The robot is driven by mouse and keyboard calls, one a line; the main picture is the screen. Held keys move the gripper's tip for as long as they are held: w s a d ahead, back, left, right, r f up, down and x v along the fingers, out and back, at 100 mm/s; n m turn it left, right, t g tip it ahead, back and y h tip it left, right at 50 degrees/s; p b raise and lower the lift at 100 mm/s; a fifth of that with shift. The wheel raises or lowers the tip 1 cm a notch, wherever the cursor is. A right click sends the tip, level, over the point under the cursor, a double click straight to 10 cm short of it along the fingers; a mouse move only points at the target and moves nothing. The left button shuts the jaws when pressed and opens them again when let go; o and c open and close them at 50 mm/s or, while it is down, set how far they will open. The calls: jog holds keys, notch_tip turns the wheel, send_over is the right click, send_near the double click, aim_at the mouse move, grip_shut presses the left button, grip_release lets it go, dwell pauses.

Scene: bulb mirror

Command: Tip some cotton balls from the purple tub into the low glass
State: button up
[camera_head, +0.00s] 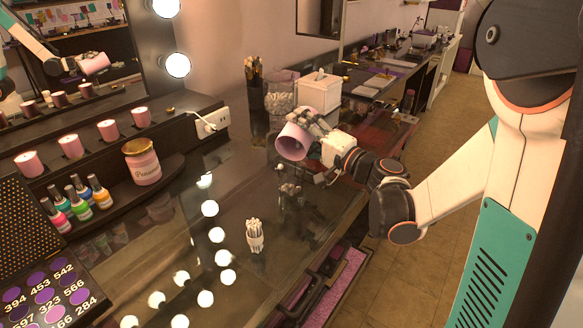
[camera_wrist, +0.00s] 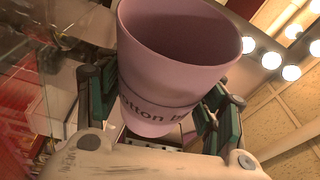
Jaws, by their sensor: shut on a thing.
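My gripper (camera_head: 318,131) is shut on the purple tub (camera_head: 291,144), which looks pinkish-mauve. It holds the tub tilted above the dark glossy tabletop, mouth toward the lower left in the head view. In the wrist view the tub (camera_wrist: 165,75) sits between the dark green finger pads, with part of a "cotton" label showing. I see no cotton balls in the visible part of its inside. Small indistinct shapes (camera_head: 287,187) lie below the tub; I cannot tell whether they are glass or reflection. I cannot make out the low glass for certain.
A bundle of cotton swabs (camera_head: 255,236) stands nearer on the counter. Behind the tub are a clear container (camera_head: 281,97), a white tissue box (camera_head: 319,93) and a brush holder (camera_head: 254,85). Nail polishes (camera_head: 80,202), a pink jar (camera_head: 142,161) and candles (camera_head: 70,145) stand left.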

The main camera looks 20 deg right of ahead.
jog(key=shift+s+a+r+n+y, duration=0.2)
jog(key=shift+s+r+n+y, duration=0.1)
jog(key=shift+n, duration=0.3)
dwell(1.1)
